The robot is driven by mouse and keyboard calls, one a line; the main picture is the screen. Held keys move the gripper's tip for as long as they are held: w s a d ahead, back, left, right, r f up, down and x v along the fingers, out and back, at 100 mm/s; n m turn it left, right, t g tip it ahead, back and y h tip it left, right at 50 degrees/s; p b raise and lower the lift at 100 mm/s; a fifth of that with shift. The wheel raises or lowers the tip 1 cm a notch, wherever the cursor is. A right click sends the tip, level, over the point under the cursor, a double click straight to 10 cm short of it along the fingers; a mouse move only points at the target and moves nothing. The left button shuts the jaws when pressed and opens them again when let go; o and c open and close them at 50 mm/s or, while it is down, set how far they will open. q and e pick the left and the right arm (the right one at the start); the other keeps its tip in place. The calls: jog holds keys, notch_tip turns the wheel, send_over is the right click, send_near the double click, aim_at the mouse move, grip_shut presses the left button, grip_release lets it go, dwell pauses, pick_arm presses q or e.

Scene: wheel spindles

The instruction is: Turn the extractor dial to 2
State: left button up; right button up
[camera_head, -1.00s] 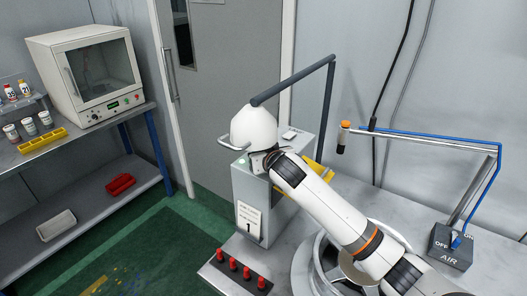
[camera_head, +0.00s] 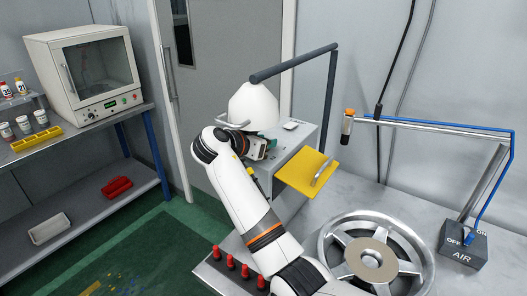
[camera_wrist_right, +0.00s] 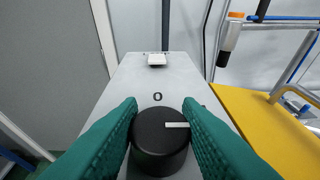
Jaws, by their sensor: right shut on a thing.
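The extractor dial (camera_wrist_right: 155,145) is a round black knob with a white pointer line, on top of a grey box (camera_head: 300,138). In the right wrist view the pointer lies to the right, and a "0" (camera_wrist_right: 157,97) is printed just beyond the knob. My right gripper (camera_wrist_right: 161,112) is shut on the dial, one green finger on each side. In the head view my right gripper (camera_head: 264,149) is at the box top beside the white extractor hood (camera_head: 254,106), and the dial is hidden. Other dial marks are hidden. My left gripper is not in view.
A yellow flap with a handle (camera_head: 300,178) juts from the box's right side. A spoked wheel (camera_head: 345,222) lies on the bench to the right. Red pegs (camera_head: 231,262) stand at the front edge. A dark hood arm (camera_head: 300,62) passes overhead.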

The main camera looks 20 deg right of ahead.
jog(key=m+g+b, duration=0.1)
jog(key=m+g+h+b, duration=0.1)
jog(key=shift+f+m+g+h, duration=0.2)
jog(key=shift+m+g+h, duration=0.1)
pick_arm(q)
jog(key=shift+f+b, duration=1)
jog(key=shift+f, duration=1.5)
pick_arm(e)
jog(key=shift+m+g+h, duration=0.3)
jog(key=shift+m+g, duration=1)
jog(key=shift+g, duration=0.2)
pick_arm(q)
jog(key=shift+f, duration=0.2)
pick_arm(e)
jog(key=shift+m+g, duration=0.3)
jog(key=shift+g, duration=0.1)
jog(key=o, duration=0.9)
jog(key=shift+d+r, duration=0.1)
jog(key=shift+o, duration=0.2)
